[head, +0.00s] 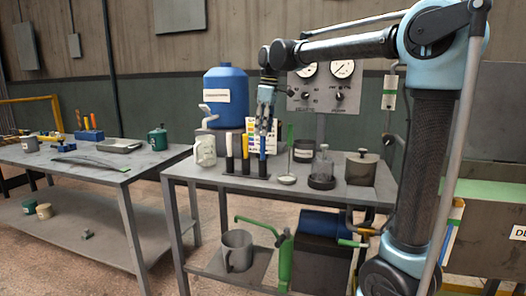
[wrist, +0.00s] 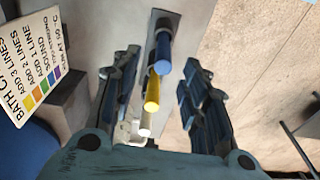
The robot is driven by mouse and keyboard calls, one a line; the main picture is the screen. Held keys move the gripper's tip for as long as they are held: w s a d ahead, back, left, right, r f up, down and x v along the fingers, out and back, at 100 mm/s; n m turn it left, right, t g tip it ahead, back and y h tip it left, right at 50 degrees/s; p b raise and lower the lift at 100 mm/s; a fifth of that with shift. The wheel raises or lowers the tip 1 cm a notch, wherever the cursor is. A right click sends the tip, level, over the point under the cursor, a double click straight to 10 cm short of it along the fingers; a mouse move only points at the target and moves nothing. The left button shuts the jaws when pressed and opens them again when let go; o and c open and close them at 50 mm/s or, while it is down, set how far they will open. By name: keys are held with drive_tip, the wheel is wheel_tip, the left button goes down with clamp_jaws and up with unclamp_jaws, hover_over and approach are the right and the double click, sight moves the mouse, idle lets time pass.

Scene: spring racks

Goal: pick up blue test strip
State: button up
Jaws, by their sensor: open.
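The blue test strip (head: 262,144) stands upright in a dark holder at the front of the middle table. In the wrist view the blue strip (wrist: 163,52) shows end-on, between the fingertips. A yellow strip (head: 245,144) and a white strip (head: 229,146) stand in a row to its left. In the wrist view the yellow strip (wrist: 152,92) and white strip (wrist: 146,124) lie nearer the palm. My gripper (head: 264,124) points down over the blue strip. My gripper (wrist: 161,62) is open, a finger on each side of the row. Contact cannot be told.
A colour chart card (wrist: 35,70) stands close to the left finger. A blue drum (head: 226,92) stands behind. A second table (head: 75,162) is at left.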

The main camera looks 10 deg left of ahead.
sight(263, 152)
drive_tip(key=shift+s+a+f, duration=0.1)
drive_tip(key=shift+f, duration=1.35)
drive_tip(key=shift+a+f, duration=0.1)
drive_tip(key=shift+f, duration=1.35)
drive_tip(key=c, duration=0.9)
